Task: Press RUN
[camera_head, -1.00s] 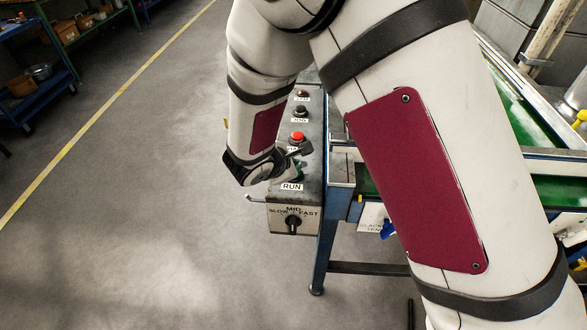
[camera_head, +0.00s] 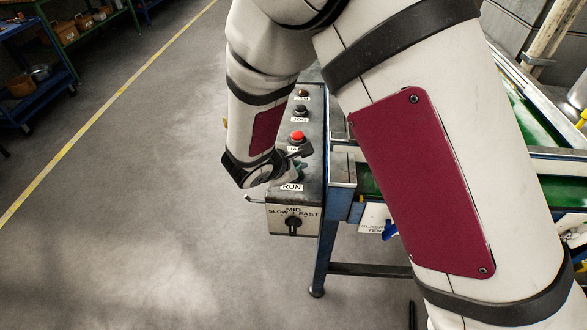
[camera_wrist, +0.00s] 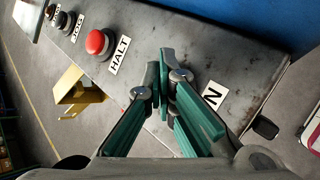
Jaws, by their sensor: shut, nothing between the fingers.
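The control box (camera_head: 312,140) has a row of buttons on its dark top. The RUN label (camera_head: 292,187) shows near its front end, and part of it shows in the wrist view (camera_wrist: 212,96). The RUN button itself cannot be made out; my gripper covers that spot. My gripper (camera_wrist: 163,75) is shut and empty, its green fingers together over the box top between the HALT and RUN labels. In the head view my wrist hides most of it. Whether the fingertips touch anything cannot be told.
A red HALT button (camera_wrist: 98,42) is beside my fingers, with dark JOG (camera_head: 301,111) and further buttons beyond. A speed knob (camera_head: 293,226) is on the box's front face. A conveyor (camera_head: 365,181) stands to the right. The floor to the left is open.

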